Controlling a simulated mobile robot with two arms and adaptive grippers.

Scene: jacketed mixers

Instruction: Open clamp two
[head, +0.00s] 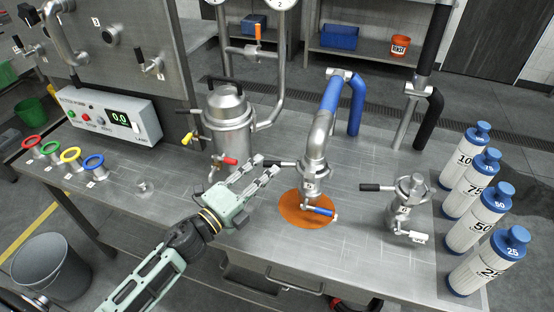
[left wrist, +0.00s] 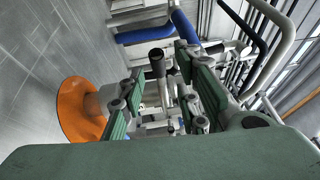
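A silver pipe fitting (head: 316,150) with a black-tipped clamp handle (head: 281,164) stands mid-table, below a blue-sleeved pipe (head: 330,94). Its tag is too small to read surely. A blue lever (head: 320,211) is at its foot. My left gripper (head: 268,168) is open, its fingertips just left of the black handle. In the left wrist view the black handle end (left wrist: 157,62) shows between the spread green finger pads (left wrist: 160,98). Whether they touch it I cannot tell. A similar fitting (head: 405,205) with a black handle (head: 376,187) stands farther right. My right gripper is not in view.
An orange patch (head: 292,211) lies under the middle fitting. A steel vessel (head: 229,120) with yellow and red levers stands behind my left gripper. Several blue-capped bottles (head: 470,205) line the right edge. A control box (head: 110,117) and coloured rings are left. The front middle is clear.

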